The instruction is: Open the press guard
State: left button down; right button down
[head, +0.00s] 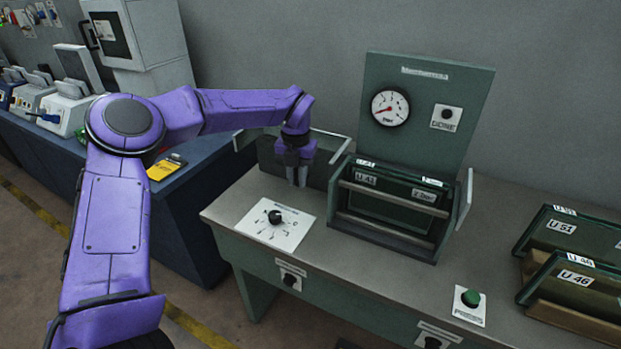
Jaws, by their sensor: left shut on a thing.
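The press (390,130) stands on the grey-green bench, with a tall green back panel carrying a round gauge and a small switch plate. Its front holds a dark green cassette labelled U 43 (395,192) behind two horizontal bars. A guard panel with a pale metal rim (333,133) stands out to the left of the press, swung away from its front. My left gripper (302,184) points down in front of this panel and is shut. It appears to hold the guard, but the contact is hidden behind the fingers. My right gripper is out of view.
A rotary-knob plate (276,222) lies on the bench just below my gripper. A green push button (470,298) is near the front edge. Labelled cassettes (568,285) sit in wooden holders at right. A blue bench (195,205) with devices stands at left.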

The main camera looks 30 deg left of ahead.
pick_arm(q)
jog(key=shift+a, duration=0.15)
jog(key=c, duration=1.1)
grip_release()
jog(key=shift+f, duration=0.1)
jog(key=shift+o, duration=0.2)
notch_tip(320, 180, up, 11)
jog(key=shift+f+b, duration=0.2)
jog(key=shift+b, duration=0.7)
jog(key=shift+f, duration=0.1)
